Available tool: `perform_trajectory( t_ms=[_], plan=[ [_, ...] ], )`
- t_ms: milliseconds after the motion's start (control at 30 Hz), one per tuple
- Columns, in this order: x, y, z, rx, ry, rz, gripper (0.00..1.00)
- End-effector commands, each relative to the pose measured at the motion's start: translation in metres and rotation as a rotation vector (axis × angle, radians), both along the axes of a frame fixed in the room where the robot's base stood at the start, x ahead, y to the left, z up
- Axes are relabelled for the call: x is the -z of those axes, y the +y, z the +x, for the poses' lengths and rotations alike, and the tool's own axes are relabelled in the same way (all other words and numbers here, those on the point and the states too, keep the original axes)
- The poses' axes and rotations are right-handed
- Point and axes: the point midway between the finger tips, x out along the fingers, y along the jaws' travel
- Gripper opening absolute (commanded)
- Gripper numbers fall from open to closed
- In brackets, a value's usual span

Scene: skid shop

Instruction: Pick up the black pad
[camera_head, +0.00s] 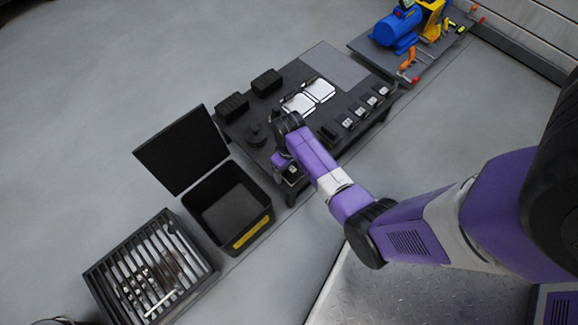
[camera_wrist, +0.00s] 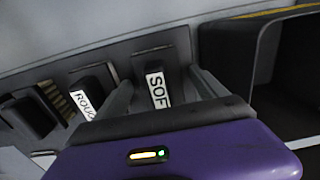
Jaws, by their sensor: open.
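Several small black pads stand in a row along the table's right edge, one of them plain dark (camera_head: 329,131). In the wrist view a pad (camera_wrist: 155,57) has a white label reading "SOF", cut off. Left of it is a pad (camera_wrist: 88,76) labelled "ROUG", then a black block (camera_wrist: 30,117) with no readable label. My gripper (camera_wrist: 160,92) is open and empty; its fingers appear on either side of the "SOF" label. I cannot tell contact or height. In the head view my gripper (camera_head: 289,172) is over the table's near corner, its fingers hardly visible.
The dark table (camera_head: 240,126) also holds white sheets (camera_head: 309,95), two black blocks (camera_head: 266,82) and a round black item (camera_head: 255,133). An open black bin (camera_head: 262,213) with a raised lid and a slatted rack (camera_head: 195,236) stand lower left. Floor is free at left.

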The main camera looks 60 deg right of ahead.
Motion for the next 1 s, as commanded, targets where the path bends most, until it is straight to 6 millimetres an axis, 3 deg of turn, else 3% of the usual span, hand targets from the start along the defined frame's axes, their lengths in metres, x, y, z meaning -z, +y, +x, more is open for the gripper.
perform_trajectory(
  t_ms=[67, 400, 767, 1000],
  plan=[
    [-0.001, 0.0, 0.0, 0.0, 0.0, 0.0, 0.82],
    [-0.001, 0.0, 0.0, 0.0, 0.0, 0.0, 0.15],
    [-0.007, 0.0, 0.0, 0.0, 0.0, 0.0, 0.15],
    [-0.04, 0.0, 0.0, 0.0, -0.001, 0.0, 0.15]
  ],
)
